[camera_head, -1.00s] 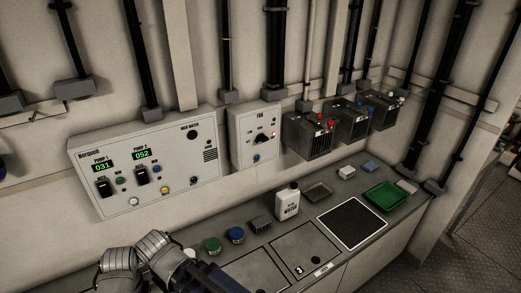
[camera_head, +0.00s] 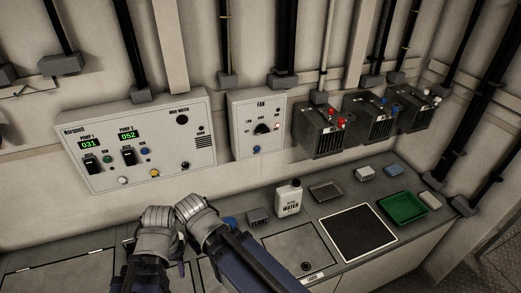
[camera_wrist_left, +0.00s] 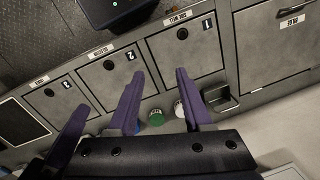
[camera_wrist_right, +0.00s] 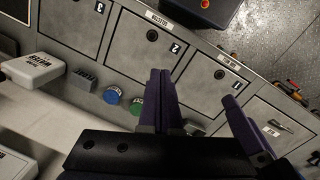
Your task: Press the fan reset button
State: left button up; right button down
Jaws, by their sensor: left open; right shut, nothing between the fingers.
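The white fan panel (camera_head: 241,137) hangs on the wall in the head view, with a black dial, a red button at its right and a blue button (camera_head: 256,149) low down. Its small labels are too blurred to tell which is reset. My left gripper (camera_wrist_left: 158,74) is open and empty in the left wrist view, pointing down over the counter. My right gripper (camera_wrist_right: 160,74) is shut and empty in the right wrist view, also above the counter. Both grippers are apart from the panel. In the head view my grey wrists show below and left of it; the fingertips cannot be made out.
A pump panel (camera_head: 100,160) hangs left of the fan panel. Dark boxes (camera_head: 320,130) hang to its right. A white water jug (camera_head: 288,200), small blocks and a green tray (camera_head: 403,208) stand on the counter. The wall space in front of the fan panel is clear.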

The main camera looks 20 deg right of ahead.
aim_at(257, 149)
pick_arm(q)
jog(key=shift+o, duration=0.3)
jog(key=shift+o, duration=0.7)
jog(key=shift+f, duration=0.2)
jog(key=o, duration=0.3)
notch_tip(257, 149, down, 3)
jog(key=b, duration=0.3)
jog(key=shift+r, duration=0.2)
jog(key=o, duration=0.3)
notch_tip(257, 149, down, 4)
jog(key=b, duration=0.4)
pick_arm(e)
jog(key=w+d+f+n+t+h, duration=0.3)
jog(key=w+d+f+t+h, duration=0.1)
jog(key=w+d, duration=0.8)
pick_arm(q)
notch_tip(257, 149, down, 8)
jog(key=b, duration=0.8)
pick_arm(e)
jog(key=w+d+r+n+t+h, duration=0.3)
jog(key=w+d+n, duration=0.1)
jog(key=w+d, duration=0.2)
jog(key=w+d+r+n+t+h, duration=0.3)
jog(key=w+d, duration=0.3)
jog(key=d, duration=0.3)
jog(key=shift+d+n+t, duration=0.3)
jog(key=shift+n, duration=0.3)
jog(key=shift+w, duration=0.25)
